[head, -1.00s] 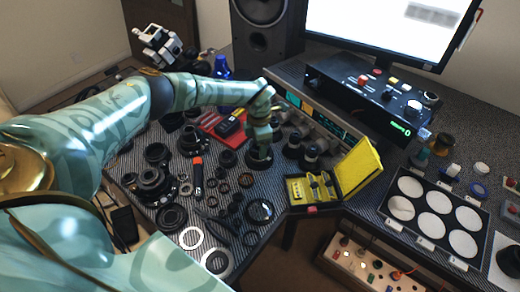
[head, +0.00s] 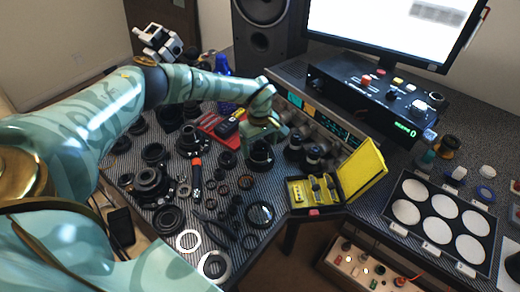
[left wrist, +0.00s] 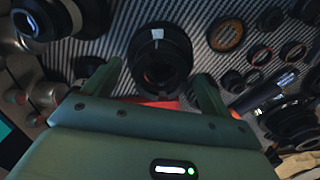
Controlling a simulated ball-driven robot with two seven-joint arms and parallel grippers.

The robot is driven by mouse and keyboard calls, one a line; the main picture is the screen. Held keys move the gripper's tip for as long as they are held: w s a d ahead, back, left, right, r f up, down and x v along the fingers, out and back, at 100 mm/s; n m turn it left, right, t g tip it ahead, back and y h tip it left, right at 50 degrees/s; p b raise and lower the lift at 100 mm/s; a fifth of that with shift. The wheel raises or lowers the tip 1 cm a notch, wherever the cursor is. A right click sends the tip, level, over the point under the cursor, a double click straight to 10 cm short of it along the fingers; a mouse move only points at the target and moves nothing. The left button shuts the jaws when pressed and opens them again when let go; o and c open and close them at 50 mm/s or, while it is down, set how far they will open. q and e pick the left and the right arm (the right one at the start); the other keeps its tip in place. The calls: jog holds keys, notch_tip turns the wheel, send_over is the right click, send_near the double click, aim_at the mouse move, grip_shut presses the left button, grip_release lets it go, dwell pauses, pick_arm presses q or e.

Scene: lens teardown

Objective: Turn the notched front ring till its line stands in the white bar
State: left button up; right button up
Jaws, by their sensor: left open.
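A black lens (head: 261,158) stands upright on the patterned bench, just below my left gripper (head: 262,143). In the left wrist view the lens (left wrist: 160,62) lies ahead of and between the fingers of my left gripper (left wrist: 155,92), which are apart with nothing between the tips. A short white mark, seemingly the white bar (left wrist: 157,33), shows on the lens's far rim. I cannot make out the ring's notches or its line, so I cannot tell how they line up. My right gripper is not in view.
Loose rings and lens parts crowd the bench left of and in front of the lens. A red tray (head: 213,126) lies behind left. An open yellow case (head: 362,170) stands to the right, and a grey instrument (head: 310,103) behind.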

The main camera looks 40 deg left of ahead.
pick_arm(q)
notch_tip(320, 180, up, 16)
jog(key=p, duration=0.4)
jog(key=shift+r+p, duration=0.15)
jog(key=shift+p, duration=0.15)
